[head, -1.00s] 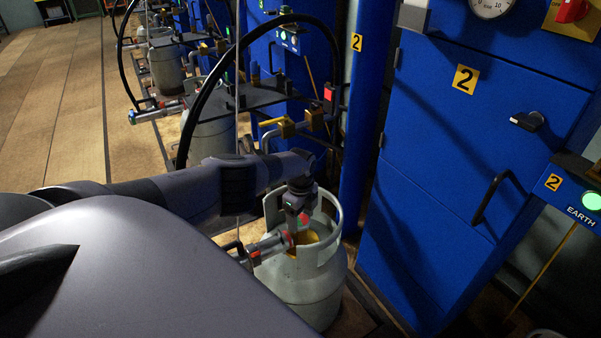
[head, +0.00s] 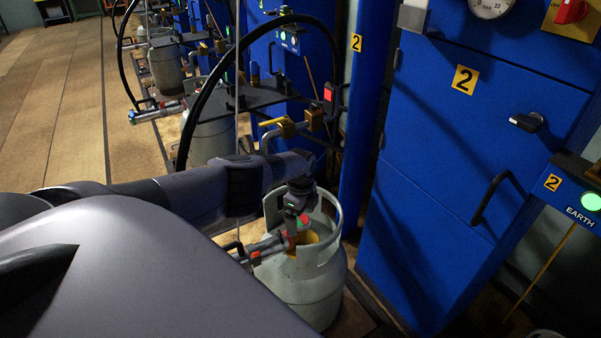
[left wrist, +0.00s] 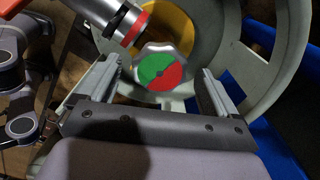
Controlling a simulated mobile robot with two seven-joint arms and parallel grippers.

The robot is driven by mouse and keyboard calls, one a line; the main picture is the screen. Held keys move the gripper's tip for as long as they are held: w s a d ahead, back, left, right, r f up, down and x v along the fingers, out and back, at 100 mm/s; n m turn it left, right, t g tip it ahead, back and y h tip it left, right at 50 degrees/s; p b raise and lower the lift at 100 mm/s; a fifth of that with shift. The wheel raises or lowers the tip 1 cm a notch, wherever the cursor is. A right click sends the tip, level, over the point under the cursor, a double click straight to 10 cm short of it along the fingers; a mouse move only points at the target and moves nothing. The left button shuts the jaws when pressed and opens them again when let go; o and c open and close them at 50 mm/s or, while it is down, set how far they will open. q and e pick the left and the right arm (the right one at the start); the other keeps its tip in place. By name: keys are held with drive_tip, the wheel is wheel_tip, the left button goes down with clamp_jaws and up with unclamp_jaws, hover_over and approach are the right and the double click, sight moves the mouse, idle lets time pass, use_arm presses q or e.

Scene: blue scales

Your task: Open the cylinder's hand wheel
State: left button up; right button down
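The cylinder (head: 305,290) is a pale grey gas bottle with a cut-out collar, standing in front of the blue cabinet. Its hand wheel (left wrist: 160,70) is a grey scalloped knob with a green and red face. The wheel shows small in the head view (head: 304,220), partly hidden by my gripper. My left gripper (left wrist: 159,72) is open, with one finger on each side of the wheel. Small gaps seem to show between fingers and wheel; contact cannot be told. My right gripper is not in view.
A connector with a red ring (left wrist: 130,25) joins the valve beside the wheel. The collar (left wrist: 285,60) curves closely around the right finger. A blue cabinet (head: 440,180) stands to the right. A black hose (head: 205,90) arches behind my arm. Wooden floor lies open at far left.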

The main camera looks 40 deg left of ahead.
sight(300, 220)
use_arm(q)
drive_tip(key=shift+r, duration=0.1)
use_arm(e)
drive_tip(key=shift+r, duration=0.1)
use_arm(q)
drive_tip(key=shift+r+p, duration=0.9)
drive_tip(key=shift+p, duration=0.1)
wheel_tip(300, 220, up, 4)
drive_tip(key=p, duration=0.3)
drive_tip(key=shift+p, duration=0.4)
drive_tip(key=shift+r+p, duration=0.6)
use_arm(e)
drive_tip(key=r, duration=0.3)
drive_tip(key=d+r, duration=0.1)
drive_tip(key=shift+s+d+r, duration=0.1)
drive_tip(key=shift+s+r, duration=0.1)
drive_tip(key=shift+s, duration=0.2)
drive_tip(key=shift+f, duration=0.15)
use_arm(q)
drive_tip(key=shift+s+f, duration=0.1)
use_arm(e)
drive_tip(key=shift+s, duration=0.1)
